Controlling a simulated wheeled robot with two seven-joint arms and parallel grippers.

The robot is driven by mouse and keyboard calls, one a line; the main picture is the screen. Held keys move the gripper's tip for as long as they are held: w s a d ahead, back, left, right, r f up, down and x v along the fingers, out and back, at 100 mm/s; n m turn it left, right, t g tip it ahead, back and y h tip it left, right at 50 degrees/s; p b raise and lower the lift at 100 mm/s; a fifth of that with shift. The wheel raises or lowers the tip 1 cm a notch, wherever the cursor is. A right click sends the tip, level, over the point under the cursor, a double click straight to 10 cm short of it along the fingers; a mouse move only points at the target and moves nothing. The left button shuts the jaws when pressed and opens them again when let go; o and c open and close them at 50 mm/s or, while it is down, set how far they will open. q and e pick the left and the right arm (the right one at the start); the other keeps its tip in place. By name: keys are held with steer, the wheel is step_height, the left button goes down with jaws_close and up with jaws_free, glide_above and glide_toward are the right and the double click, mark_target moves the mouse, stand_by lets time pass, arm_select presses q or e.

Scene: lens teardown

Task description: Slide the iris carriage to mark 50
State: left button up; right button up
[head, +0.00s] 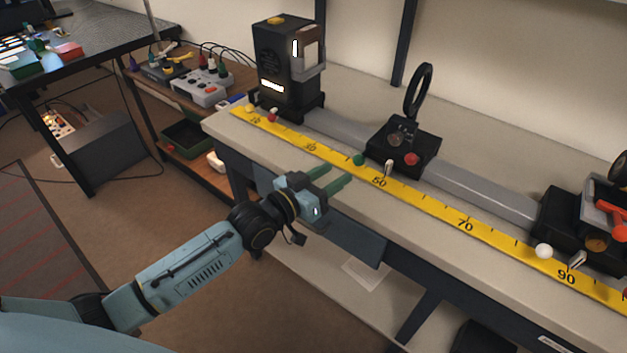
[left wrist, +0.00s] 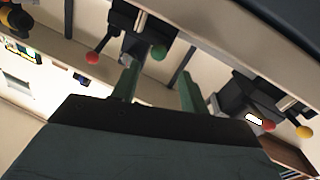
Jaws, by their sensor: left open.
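A black carriage (head: 403,145) with an upright black ring (head: 418,90) sits on the grey rail, and I take it for the iris carriage. It has a green knob (head: 358,160), a red knob (head: 411,159) and a pale pointer (head: 388,168) close to the 50 numeral on the yellow scale (head: 425,203). My left gripper (head: 338,176) is open and empty in front of the bench edge, to the left of and apart from the carriage. In the left wrist view, its green fingers (left wrist: 158,85) point toward the carriage (left wrist: 130,42). My right gripper is not in view.
A black lamp housing (head: 288,72) stands at the rail's left end. Another black carriage (head: 575,215) with an orange lever (head: 607,212) sits near 90, partly cut off. The grey rail (head: 480,190) between the two carriages is clear.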

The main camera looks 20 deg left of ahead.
arm_select(q)
steer(key=v, duration=0.5)
steer(key=shift+p, duration=0.35)
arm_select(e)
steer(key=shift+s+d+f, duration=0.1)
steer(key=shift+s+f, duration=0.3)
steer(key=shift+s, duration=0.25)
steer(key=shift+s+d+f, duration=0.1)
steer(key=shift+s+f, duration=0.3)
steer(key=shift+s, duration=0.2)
